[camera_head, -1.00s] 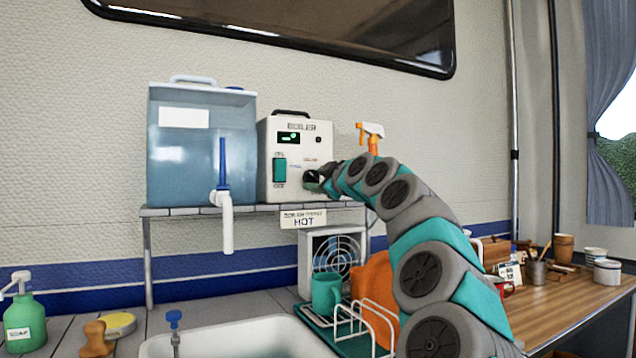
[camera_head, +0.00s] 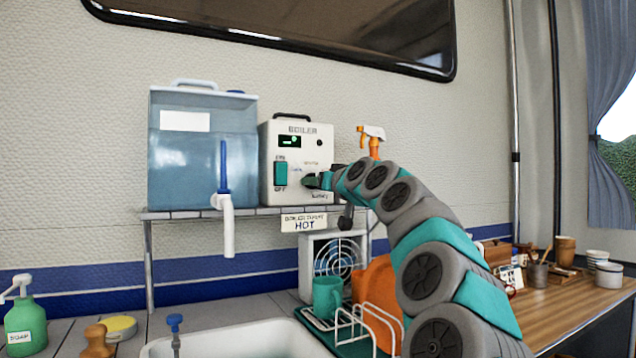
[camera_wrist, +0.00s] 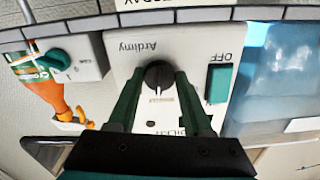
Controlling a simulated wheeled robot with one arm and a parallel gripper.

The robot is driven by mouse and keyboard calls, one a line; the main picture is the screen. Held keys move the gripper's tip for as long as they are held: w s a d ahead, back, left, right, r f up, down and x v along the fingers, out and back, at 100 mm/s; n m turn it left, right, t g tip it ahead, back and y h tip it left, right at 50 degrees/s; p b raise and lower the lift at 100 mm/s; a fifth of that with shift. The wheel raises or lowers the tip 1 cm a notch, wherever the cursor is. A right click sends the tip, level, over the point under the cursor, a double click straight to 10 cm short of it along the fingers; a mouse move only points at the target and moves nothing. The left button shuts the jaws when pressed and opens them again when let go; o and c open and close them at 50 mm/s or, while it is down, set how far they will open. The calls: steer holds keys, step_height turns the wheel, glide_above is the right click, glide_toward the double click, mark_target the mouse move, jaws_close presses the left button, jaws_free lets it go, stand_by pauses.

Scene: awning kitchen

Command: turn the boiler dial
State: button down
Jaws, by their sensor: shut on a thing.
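The white boiler (camera_head: 317,152) stands on a wall shelf (camera_head: 181,213), with a lit green display and a teal switch (camera_head: 281,173) on its front. My gripper (camera_head: 312,181) reaches in from the right to the lower right of that front. In the wrist view, which shows the boiler upside down, the round black dial (camera_wrist: 158,76) sits between the tips of my two green fingers. My gripper is shut on the dial. In the head view my gripper mostly hides the dial.
A blue water tank (camera_head: 200,165) with a tap stands left of the boiler. An orange spray bottle (camera_head: 372,140) is to its right, near my arm. In the wrist view a white box with a teal knob (camera_wrist: 54,60) sits beside the boiler. A sink and dish rack are below.

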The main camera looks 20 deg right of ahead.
steer(key=shift+a+m+p, duration=0.15)
steer(key=shift+m+p, duration=0.15)
steer(key=shift+m, duration=4.7)
steer(key=shift+c, duration=1.7)
jaws_free()
steer(key=s+b, duration=0.1)
steer(key=s, duration=0.6)
steer(key=shift+s, duration=0.35)
